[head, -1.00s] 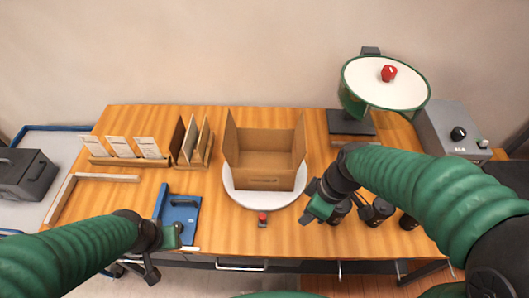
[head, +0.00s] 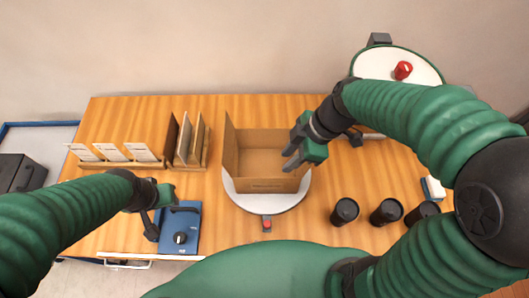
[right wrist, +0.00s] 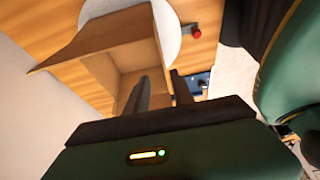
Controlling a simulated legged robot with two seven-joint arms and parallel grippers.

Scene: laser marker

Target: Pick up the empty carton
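The empty carton (head: 262,160) is a brown open-topped box on a round white turntable (head: 240,202). My right gripper (head: 290,150) is at the carton's right side, its two fingers apart and pointing left. In the right wrist view the carton (right wrist: 125,45) lies ahead, and the fingers (right wrist: 160,92) appear to straddle one of its side walls, with a gap between them. Contact with the wall cannot be told. My left gripper (head: 158,205) is at the left, over a blue device; its finger opening is unclear.
The blue device (head: 184,218) has a black knob. A card rack (head: 115,162) and a panel holder (head: 190,158) stand left of the carton. Several black cups, including one (head: 345,211), stand at the front right. A red button (head: 267,224) is in front of the turntable.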

